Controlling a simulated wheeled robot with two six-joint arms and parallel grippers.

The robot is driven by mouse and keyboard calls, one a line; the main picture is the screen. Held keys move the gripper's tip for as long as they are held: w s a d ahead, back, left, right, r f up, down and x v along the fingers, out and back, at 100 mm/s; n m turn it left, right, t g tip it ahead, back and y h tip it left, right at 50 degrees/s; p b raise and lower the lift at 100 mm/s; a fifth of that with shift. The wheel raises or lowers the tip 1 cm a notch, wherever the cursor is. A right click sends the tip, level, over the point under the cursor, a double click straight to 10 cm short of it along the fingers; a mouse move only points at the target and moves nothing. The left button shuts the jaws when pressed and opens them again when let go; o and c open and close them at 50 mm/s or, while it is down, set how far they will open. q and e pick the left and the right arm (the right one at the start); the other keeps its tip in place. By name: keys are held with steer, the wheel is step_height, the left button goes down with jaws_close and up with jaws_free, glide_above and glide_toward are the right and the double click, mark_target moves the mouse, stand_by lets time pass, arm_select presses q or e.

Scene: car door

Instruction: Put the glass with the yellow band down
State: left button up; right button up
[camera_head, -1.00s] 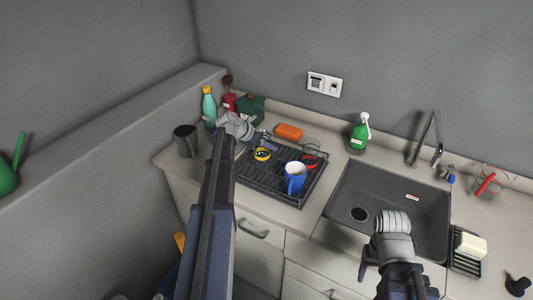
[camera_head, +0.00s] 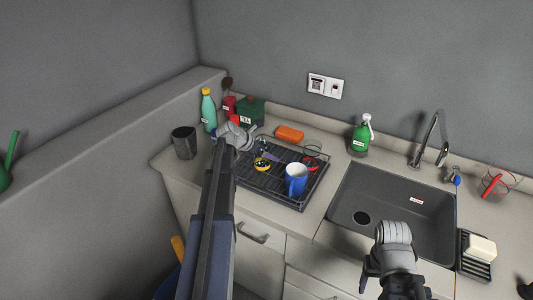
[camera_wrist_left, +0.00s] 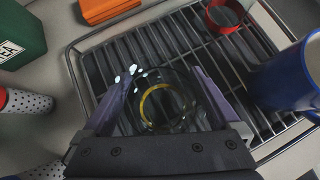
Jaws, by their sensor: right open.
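The clear glass with the yellow band (camera_head: 262,164) is over the left part of the black dish rack (camera_head: 252,186). It also shows in the left wrist view (camera_wrist_left: 160,108), between the two fingers of my left gripper (camera_wrist_left: 165,82). These fingers flank the glass closely and appear to hold it. I cannot tell whether its base touches the rack's wires. In the head view my left gripper (camera_head: 264,148) reaches over the rack from the left. My right gripper (camera_head: 370,278) is open and empty, in front of the sink; its fingertips are partly hidden.
A blue mug (camera_head: 296,180) and a red-banded glass (camera_head: 311,163) stand on the rack, right of the yellow-banded glass. An orange sponge (camera_head: 289,133) lies behind. A green box (camera_head: 251,110) and bottle (camera_head: 208,110) stand back left. The sink (camera_head: 395,205) is right.

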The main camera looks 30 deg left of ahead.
arm_select(q)
steer(key=shift+r, duration=0.2)
steer(key=p+v, duration=0.9)
steer(key=v, duration=0.3)
steer(key=shift+r, duration=0.1)
stand_by(0.4)
